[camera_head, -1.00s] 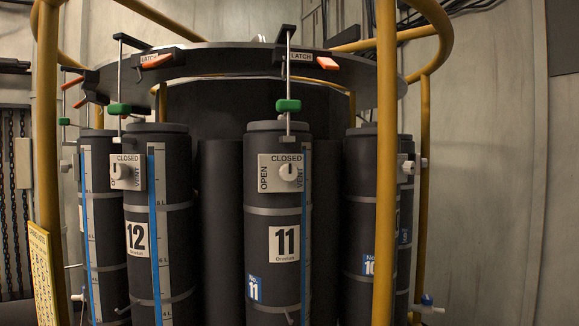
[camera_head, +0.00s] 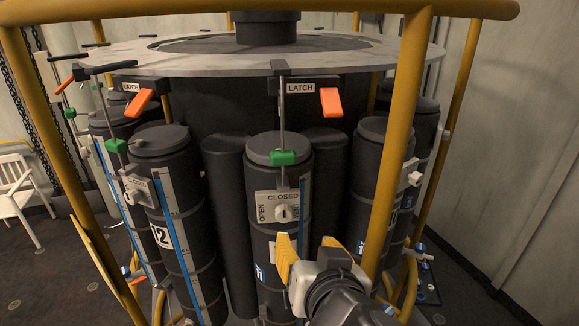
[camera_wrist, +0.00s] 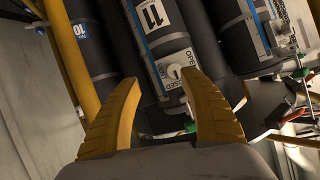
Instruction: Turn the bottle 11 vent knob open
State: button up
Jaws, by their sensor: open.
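Bottle 11 (camera_head: 268,175) is the dark grey cylinder at the centre of the head view. Its vent plate (camera_head: 265,206) reads OPEN on the left and CLOSED at the top, and carries a pale vent knob (camera_head: 287,213). In the wrist view the bottle (camera_wrist: 139,20) lies slanted, with the knob (camera_wrist: 172,85) beyond and between my fingers. My gripper (camera_head: 307,248) has yellow fingers spread apart and empty. It is in front of the bottle, below and right of the knob in the head view, and apart from it.
A yellow post (camera_head: 398,150) stands just right of my gripper, and a yellow rail (camera_head: 300,10) crosses above. A green-tipped rod (camera_head: 283,157) hangs above the knob. Orange latch handles (camera_head: 331,102) hang under the round plate (camera_head: 235,66). Bottle 12 (camera_head: 167,190) stands left.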

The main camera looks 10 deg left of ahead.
aim_at(285, 215)
jog(key=shift+y, duration=0.4)
jog(key=w+a, duration=0.1)
jog(key=w, duration=0.2)
jog(key=w+a+f, duration=0.1)
jog(key=w+a, duration=0.1)
jog(key=w, duration=0.1)
jog(key=w+a, duration=0.2)
jog(key=w, duration=0.1)
jog(key=shift+a+f, duration=0.25)
jog(key=shift+f, duration=0.05)
jog(key=shift+s, duration=0.1)
jog(key=shift+c, duration=0.6)
grip_shut()
